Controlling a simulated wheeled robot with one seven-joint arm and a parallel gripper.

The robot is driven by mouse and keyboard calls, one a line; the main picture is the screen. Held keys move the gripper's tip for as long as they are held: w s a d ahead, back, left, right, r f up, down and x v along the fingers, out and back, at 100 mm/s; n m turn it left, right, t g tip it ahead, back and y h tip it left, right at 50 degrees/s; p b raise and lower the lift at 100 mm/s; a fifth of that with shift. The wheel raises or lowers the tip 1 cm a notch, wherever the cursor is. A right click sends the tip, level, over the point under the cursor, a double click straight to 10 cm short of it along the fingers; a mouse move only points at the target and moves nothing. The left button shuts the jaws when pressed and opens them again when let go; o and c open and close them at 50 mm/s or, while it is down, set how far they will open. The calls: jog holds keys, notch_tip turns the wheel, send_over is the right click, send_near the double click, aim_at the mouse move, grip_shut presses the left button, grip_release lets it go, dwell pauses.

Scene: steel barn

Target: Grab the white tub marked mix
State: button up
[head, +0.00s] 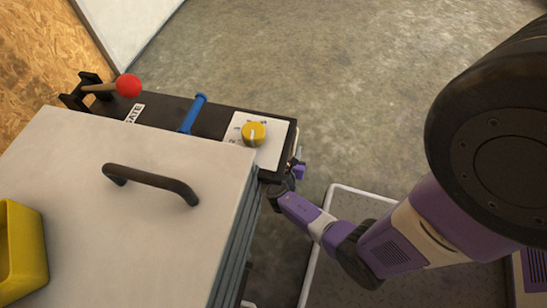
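No white tub marked mix shows in the head view. My arm comes in from the right and reaches down to the right edge of a cabinet. A small purple and dark part of my gripper (298,168) shows there, beside the corner of the dark control strip. Its fingers are too small and too hidden to tell whether they are open or shut, or whether they touch the cabinet.
The cabinet has a pale top (85,215) with a black handle (150,184). A yellow bin (20,250) stands on it. The dark strip behind carries a red-knobbed lever (128,86), GATE label (134,113), blue handle (193,113) and yellow dial (253,133). Concrete floor (330,70) beyond is clear.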

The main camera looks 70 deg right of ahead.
grip_shut()
dwell(1.4)
